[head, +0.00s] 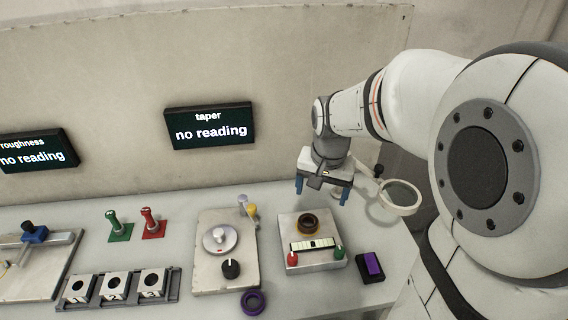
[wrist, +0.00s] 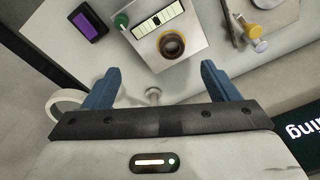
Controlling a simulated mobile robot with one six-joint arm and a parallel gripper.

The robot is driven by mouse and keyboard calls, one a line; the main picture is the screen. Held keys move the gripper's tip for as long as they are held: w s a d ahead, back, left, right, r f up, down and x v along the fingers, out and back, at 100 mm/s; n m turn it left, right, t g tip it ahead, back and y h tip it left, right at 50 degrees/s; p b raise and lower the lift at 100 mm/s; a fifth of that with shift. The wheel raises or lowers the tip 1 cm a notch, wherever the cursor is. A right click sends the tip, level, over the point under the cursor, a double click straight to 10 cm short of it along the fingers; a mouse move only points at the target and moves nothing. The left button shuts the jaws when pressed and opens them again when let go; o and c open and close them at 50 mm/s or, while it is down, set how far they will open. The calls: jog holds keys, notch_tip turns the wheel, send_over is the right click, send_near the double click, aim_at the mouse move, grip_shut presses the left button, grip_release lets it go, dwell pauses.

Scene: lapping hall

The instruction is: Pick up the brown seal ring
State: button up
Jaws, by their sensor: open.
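The brown seal ring (head: 308,224) sits on the back part of a pale square plate (head: 325,262) on the bench, behind a light strip gauge. In the wrist view the ring (wrist: 172,44) shows as a dark brown round with a lighter brown inside, on the plate beyond my fingers. My gripper (head: 323,190) is open and empty, its blue fingers pointing down, above and behind the ring in the head view. In the wrist view the fingers of my gripper (wrist: 158,80) are wide apart, and the ring lies ahead of the gap between them.
A green knob (head: 340,252) and a red knob (head: 292,259) stand on the plate. A round magnifier (head: 401,197) stands close to the right of my gripper. A purple block (head: 373,265) and a purple ring (head: 253,302) lie nearby. The wall is behind.

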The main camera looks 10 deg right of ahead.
aim_at(308, 225)
jog(key=w+f+m, duration=0.1)
jog(key=w+f, duration=0.1)
jog(key=f, duration=0.4)
jog(key=w+f+m+g+b, duration=0.1)
jog(key=w+f, duration=0.2)
jog(key=f, duration=0.4)
jog(key=w+f+m, duration=0.1)
jog(key=w+f, duration=0.2)
jog(key=f, duration=0.3)
jog(key=shift+w+f+m, duration=0.2)
jog(key=shift+f+m, duration=0.1)
jog(key=shift+m, duration=0.1)
jog(key=shift+c, duration=0.4)
jog(key=c, duration=1.1)
